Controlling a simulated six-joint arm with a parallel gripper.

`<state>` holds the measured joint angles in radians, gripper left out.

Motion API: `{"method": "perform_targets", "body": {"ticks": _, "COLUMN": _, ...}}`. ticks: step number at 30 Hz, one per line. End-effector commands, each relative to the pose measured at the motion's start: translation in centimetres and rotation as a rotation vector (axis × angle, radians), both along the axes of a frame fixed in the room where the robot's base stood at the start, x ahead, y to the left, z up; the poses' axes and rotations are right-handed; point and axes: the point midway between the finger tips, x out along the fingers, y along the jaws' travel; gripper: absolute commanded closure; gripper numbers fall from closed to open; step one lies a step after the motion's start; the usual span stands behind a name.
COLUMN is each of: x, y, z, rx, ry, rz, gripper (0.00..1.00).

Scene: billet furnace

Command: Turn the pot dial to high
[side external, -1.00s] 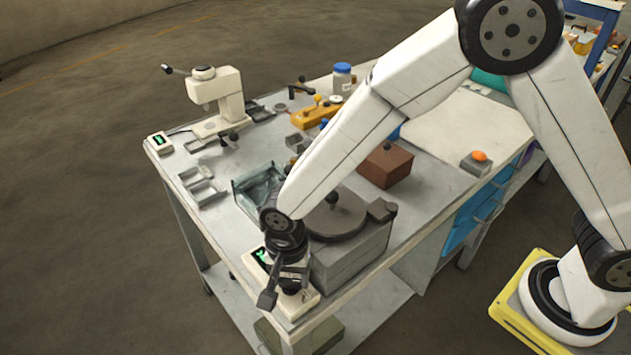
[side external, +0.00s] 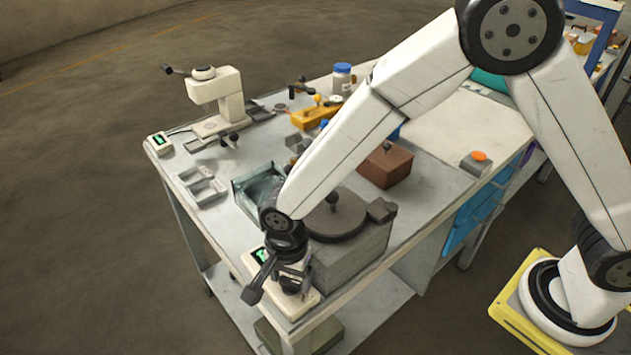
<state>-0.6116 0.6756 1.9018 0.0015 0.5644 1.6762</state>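A grey block-shaped pot (side external: 350,262) with a round dark lid (side external: 345,215) stands at the near corner of the bench. In front of it lies a pale control box (side external: 308,301) with a green display (side external: 261,255). My gripper (side external: 292,284) points down over this box, close to its top. The dial is not distinguishable; my gripper and wrist cover the middle of the box. Whether the fingers touch or hold the dial cannot be seen. A dark paddle-like part (side external: 254,293) sticks out beside my wrist over the bench edge.
A glassy tray (side external: 258,188) sits just behind my wrist. A brown box (side external: 386,165), an orange-button box (side external: 477,162), a yellow fixture (side external: 312,115) and a white press (side external: 215,98) stand farther back. The floor left of the bench is clear.

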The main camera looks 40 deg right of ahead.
Motion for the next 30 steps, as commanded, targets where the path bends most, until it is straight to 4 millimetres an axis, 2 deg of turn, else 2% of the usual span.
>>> {"method": "perform_targets", "body": {"ticks": 2, "x": 0.0, "y": 0.0, "z": 0.0, "rx": 0.0, "ry": 0.0, "rz": 0.001, "gripper": 0.03}}
{"method": "perform_targets", "body": {"ticks": 17, "x": 0.0, "y": 0.0, "z": 0.7, "rx": 0.0, "ry": -0.001, "rz": 0.003, "gripper": 0.03}}
{"method": "perform_targets", "body": {"ticks": 30, "x": 0.1, "y": 0.0, "z": 5.5, "rx": 0.002, "ry": -0.004, "rz": 0.003, "gripper": 0.03}}
